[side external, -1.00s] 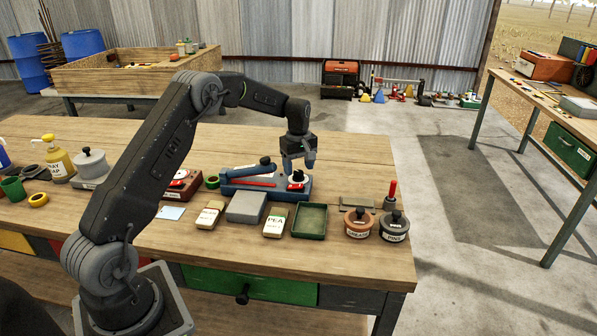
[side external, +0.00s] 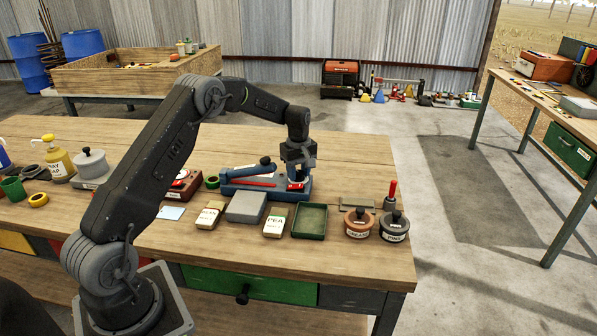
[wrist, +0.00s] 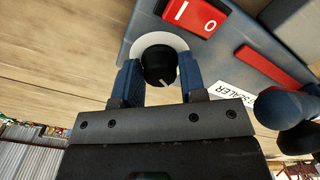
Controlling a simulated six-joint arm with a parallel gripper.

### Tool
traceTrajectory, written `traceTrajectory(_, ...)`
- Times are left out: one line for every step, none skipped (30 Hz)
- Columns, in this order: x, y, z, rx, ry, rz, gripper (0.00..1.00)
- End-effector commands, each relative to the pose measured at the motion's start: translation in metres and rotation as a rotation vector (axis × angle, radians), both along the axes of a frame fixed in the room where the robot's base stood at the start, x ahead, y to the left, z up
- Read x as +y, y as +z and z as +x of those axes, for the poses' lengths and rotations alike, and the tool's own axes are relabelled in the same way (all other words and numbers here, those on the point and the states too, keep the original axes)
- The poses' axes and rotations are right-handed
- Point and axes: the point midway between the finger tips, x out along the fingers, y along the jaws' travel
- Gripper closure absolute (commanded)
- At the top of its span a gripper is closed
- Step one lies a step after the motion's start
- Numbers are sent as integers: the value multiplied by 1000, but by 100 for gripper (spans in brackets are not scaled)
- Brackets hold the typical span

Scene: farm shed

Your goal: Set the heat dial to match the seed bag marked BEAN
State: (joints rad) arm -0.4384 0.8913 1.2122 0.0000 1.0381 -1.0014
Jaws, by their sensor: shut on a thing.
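My gripper (side external: 298,180) is down at the right end of the blue sealer (side external: 238,183). In the wrist view its blue fingers (wrist: 160,82) stand on both sides of the black heat dial (wrist: 157,64), shut on it. The dial has a pale pointer mark and a white plate around it. The sealer (wrist: 145,28) also shows a red switch marked I and O (wrist: 193,18) and a red bar. The bag marked PEA (side external: 275,221) stands in front of the sealer. Another seed bag (side external: 209,215) stands left of it; its label is too small to read. I cannot make out a BEAN label.
A grey block (side external: 246,206) and a green tray (side external: 310,220) stand in front of the sealer. Two lidded pots (side external: 359,222) and a red-handled tool (side external: 392,194) are to the right. The table behind the sealer is clear.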

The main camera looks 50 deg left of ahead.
Motion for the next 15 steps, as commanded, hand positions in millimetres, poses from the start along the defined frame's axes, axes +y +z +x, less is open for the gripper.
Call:
traceTrajectory(0,0,0,0,0,0,85)
traceTrajectory(0,0,0,0,0,0,85)
traceTrajectory(0,0,0,0,-1,0,85)
traceTrajectory(0,0,0,0,-3,0,85)
traceTrajectory(0,0,0,0,-5,0,85)
traceTrajectory(0,0,0,0,-9,0,85)
traceTrajectory(0,0,0,0,-14,0,85)
traceTrajectory(0,0,0,0,-20,0,85)
traceTrajectory(0,0,0,0,-32,0,85)
traceTrajectory(0,0,0,0,-42,0,85)
traceTrajectory(0,1,0,0,-53,0,85)
traceTrajectory(0,1,0,0,-73,0,85)
traceTrajectory(0,1,0,0,-88,0,85)
traceTrajectory(0,1,0,0,-106,0,85)
traceTrajectory(0,1,0,0,-132,0,85)
